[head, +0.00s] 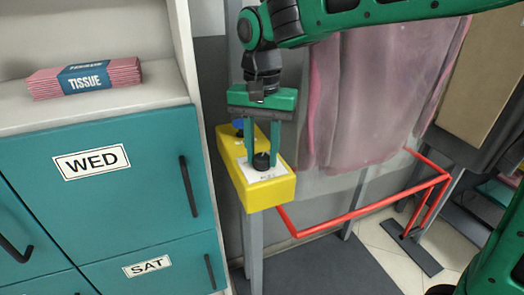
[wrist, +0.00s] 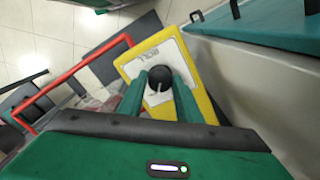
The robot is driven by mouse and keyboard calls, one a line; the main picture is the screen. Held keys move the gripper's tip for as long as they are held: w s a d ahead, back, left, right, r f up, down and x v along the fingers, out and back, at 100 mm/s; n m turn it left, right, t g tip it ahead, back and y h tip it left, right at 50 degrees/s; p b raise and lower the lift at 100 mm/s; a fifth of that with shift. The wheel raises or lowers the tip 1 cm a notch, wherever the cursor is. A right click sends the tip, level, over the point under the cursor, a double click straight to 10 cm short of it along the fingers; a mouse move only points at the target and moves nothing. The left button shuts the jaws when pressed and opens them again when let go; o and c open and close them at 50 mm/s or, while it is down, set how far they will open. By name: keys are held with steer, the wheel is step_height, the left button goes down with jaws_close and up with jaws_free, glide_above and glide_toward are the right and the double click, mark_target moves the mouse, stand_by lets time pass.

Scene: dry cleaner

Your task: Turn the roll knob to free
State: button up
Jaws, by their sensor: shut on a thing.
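The roll knob (head: 261,161) is a black round knob on a white label plate on top of a yellow box (head: 270,196). In the wrist view the knob (wrist: 159,78) sits on the white plate (wrist: 150,58) marked "ROLL". My gripper (head: 262,157) points down from above, with one green finger on each side of the knob. In the wrist view my gripper (wrist: 160,84) is shut on the knob. The label's position markings are too small or hidden to read, so the knob's setting cannot be told.
A blue knob (head: 238,123) stands further back on the yellow box. Teal drawers marked WED (head: 92,162) and SAT are close at left, with a tissue pack (head: 85,78) on the shelf above. A red rail (head: 360,208) and a plastic-covered pink garment (head: 375,90) are at right.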

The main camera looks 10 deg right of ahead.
steer(key=n, duration=1.2)
steer(key=shift+w+n, duration=0.1)
steer(key=shift+n, duration=2)
steer(key=shift+d, duration=0.1)
steer(key=o, duration=1)
steer(key=shift+o, duration=0.2)
steer(key=shift+r, duration=0.15)
